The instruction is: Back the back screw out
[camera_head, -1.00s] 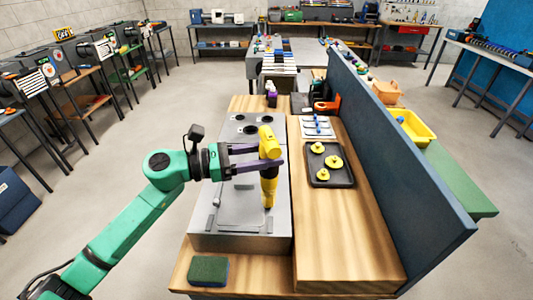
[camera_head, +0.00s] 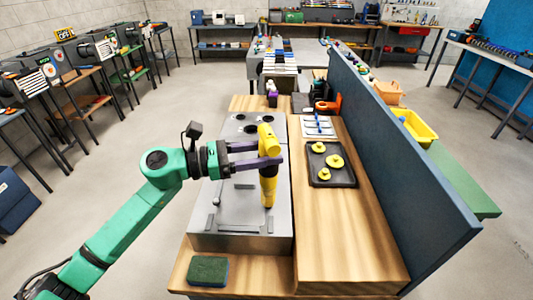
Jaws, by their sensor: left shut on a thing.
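My left gripper (camera_head: 258,155) is shut on a yellow and black power screwdriver (camera_head: 268,180). It holds the tool upright, bit down, over the right side of the grey metal housing (camera_head: 230,241) on the bench. The back screw is too small to tell, and whether the bit touches anything is unclear. My right gripper is not in view.
A black tray (camera_head: 345,180) with three yellow knob-like parts lies on the wooden bench right of the housing. Behind it is a white tray (camera_head: 319,126) with blue pieces. A blue-grey panel (camera_head: 400,150) borders the right. A green sponge (camera_head: 208,270) lies in front.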

